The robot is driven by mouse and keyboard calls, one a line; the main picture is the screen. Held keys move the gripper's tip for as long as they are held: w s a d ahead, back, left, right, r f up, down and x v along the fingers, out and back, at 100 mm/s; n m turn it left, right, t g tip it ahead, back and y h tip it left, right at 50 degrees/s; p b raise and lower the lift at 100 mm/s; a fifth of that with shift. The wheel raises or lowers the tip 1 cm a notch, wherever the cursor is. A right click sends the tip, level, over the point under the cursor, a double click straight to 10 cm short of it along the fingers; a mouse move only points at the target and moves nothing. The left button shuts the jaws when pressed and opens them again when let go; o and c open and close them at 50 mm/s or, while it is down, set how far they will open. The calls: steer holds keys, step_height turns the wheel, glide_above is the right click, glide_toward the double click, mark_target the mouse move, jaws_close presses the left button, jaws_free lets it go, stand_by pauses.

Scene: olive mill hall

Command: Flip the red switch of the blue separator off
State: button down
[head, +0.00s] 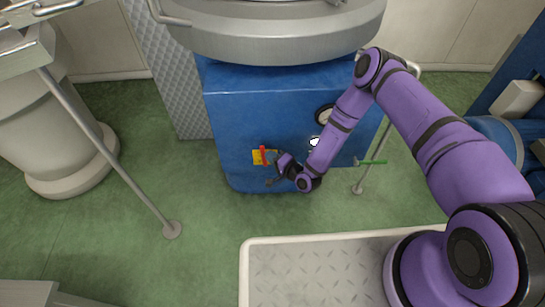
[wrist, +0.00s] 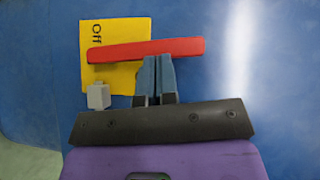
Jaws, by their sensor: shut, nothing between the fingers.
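The blue separator (head: 265,95) stands in the upper middle of the head view. Low on its front is the red switch (head: 263,155), a bar standing upright there, over a yellow plate (head: 257,158). In the wrist view the red switch (wrist: 140,50) lies across the picture, and the yellow plate (wrist: 100,75) reads "Off". My gripper (head: 277,168) is just right of the switch in the head view. In the wrist view the gripper (wrist: 156,62) is shut and empty, its fingertips at the bar's lower edge near its middle. I cannot tell whether they touch.
A metal post (head: 125,175) stands to the left on green floor. A grey-floored platform (head: 310,270) with a pale rim is in front.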

steer(key=a+f+n+g+h, duration=0.2)
steer(key=a+n+h, duration=0.4)
steer(key=a+h, duration=0.3)
steer(key=shift+f+n+g+h, duration=0.4)
steer(key=shift+f, duration=0.5)
stand_by(0.4)
